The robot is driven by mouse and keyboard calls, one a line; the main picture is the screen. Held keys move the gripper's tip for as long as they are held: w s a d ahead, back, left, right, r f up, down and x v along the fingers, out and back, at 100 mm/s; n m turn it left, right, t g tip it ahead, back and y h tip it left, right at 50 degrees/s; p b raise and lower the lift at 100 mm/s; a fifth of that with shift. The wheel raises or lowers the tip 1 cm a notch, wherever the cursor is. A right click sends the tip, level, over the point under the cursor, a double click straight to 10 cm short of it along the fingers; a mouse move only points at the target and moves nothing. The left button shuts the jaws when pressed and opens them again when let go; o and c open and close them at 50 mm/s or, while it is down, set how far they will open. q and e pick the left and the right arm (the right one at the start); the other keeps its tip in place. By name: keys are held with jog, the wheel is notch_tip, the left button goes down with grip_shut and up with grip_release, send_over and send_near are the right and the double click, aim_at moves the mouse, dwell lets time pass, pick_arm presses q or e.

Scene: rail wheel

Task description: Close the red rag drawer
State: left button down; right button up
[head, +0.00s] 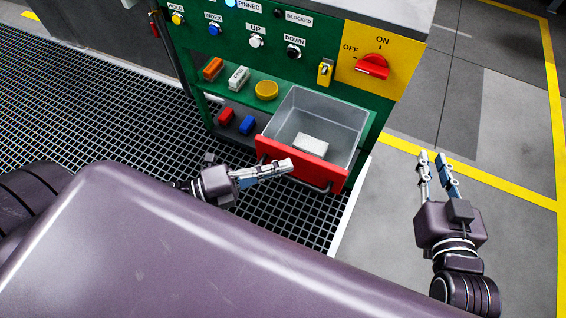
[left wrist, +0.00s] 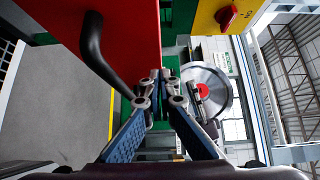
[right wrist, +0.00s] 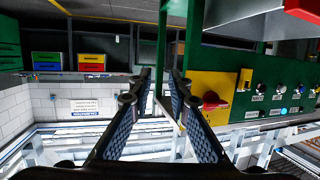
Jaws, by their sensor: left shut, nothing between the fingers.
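The red-fronted drawer (head: 308,164) is pulled out of the green cabinet. Its grey tray is open at the top and a pale folded piece (head: 311,144) lies inside. A dark bar handle runs along the red front. My left gripper (head: 291,165) is shut and empty, with its fingertips at the red front. In the left wrist view the red front (left wrist: 128,28) and black handle (left wrist: 92,45) are close beside the fingertips; I cannot tell whether they touch. My right gripper (head: 432,156) is open and empty, right of the cabinet over the floor.
The green cabinet panel (head: 208,45) carries buttons and a red switch (head: 373,67) on a yellow plate. A shelf left of the drawer holds an orange block (head: 213,69), a white block and a yellow disc (head: 266,90). Red and blue blocks sit below. Floor on the right is clear.

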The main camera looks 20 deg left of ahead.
pick_arm(q)
jog(key=shift+w, duration=0.6)
pick_arm(e)
jog(key=shift+w+a+r+t, duration=0.15)
jog(key=shift+r+t, duration=0.1)
jog(key=shift+r, duration=0.2)
jog(key=shift+w+r+t, duration=0.1)
jog(key=shift+r+t, duration=0.15)
jog(key=shift+r, duration=0.15)
pick_arm(q)
jog(key=shift+w, duration=0.1)
